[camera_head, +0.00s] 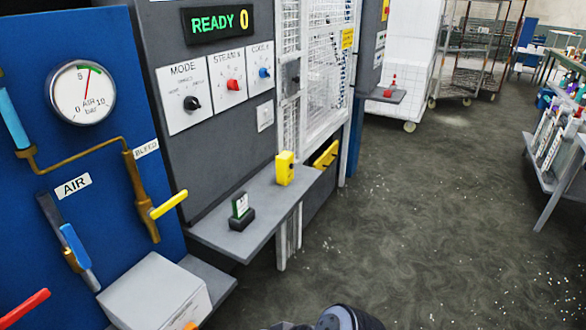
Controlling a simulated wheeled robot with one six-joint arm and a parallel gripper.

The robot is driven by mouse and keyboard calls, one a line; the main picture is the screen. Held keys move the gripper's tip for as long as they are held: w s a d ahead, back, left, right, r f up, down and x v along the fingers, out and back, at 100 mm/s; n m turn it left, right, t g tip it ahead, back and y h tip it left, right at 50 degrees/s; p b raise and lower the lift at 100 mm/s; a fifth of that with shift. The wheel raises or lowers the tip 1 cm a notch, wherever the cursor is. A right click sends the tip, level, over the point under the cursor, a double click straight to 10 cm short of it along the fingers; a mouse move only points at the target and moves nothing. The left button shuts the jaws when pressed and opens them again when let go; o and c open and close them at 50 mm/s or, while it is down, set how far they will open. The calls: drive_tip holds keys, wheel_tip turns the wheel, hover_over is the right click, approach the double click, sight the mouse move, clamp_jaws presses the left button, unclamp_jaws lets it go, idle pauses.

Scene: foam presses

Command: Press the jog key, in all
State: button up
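No label that I can read marks the jog key, so I cannot tell which part it is. A grey control panel (215,95) shows a MODE knob (191,103), a red STEAM knob (233,85) and a blue knob (264,73). A small pale switch plate (265,115) is below the knobs. On the grey shelf (262,212) stand a yellow box (284,170) and a small green-and-white piece in a black base (240,212). The display (218,24) reads READY 0. Part of my arm shows at the bottom edge; my gripper's fingers are not seen.
A blue panel (95,150) at left carries an air gauge (82,92), pipes and a yellow-handled BLEED valve (168,204). A pale box (155,290) sits below it. A white mesh guard (318,70) stands behind the shelf. The floor (420,220) at right is open.

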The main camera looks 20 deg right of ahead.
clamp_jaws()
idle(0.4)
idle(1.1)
